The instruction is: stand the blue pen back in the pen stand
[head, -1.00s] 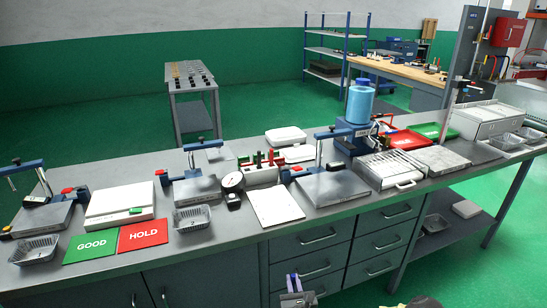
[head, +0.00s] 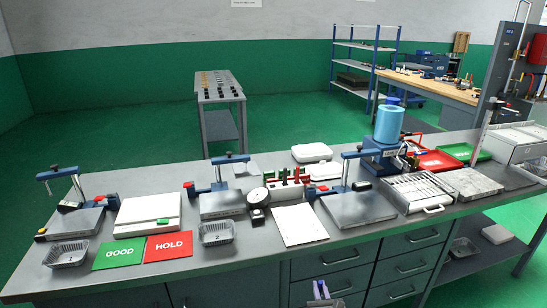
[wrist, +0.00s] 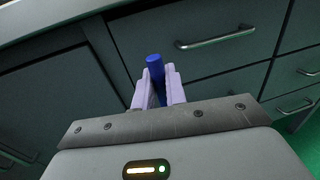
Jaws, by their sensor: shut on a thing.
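My gripper (wrist: 160,88) is shut on the blue pen (wrist: 155,64). The pen's rounded blue end sticks out past the pale lavender fingers in the wrist view; its lower part is hidden between the fingers and behind the gripper body. In the head view, my gripper (head: 320,288) shows at the bottom edge, in front of the drawers and below the bench top; the pen is too small to make out clearly there. I cannot pick out the pen stand for certain in either view.
The grey bench (head: 262,252) is crowded: a green GOOD card (head: 118,254), a red HOLD card (head: 168,246), foil trays (head: 216,234), a white sheet (head: 299,226) and clamp fixtures. A narrow bare strip runs along its front edge. Drawer handles (wrist: 215,38) jut out near my gripper.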

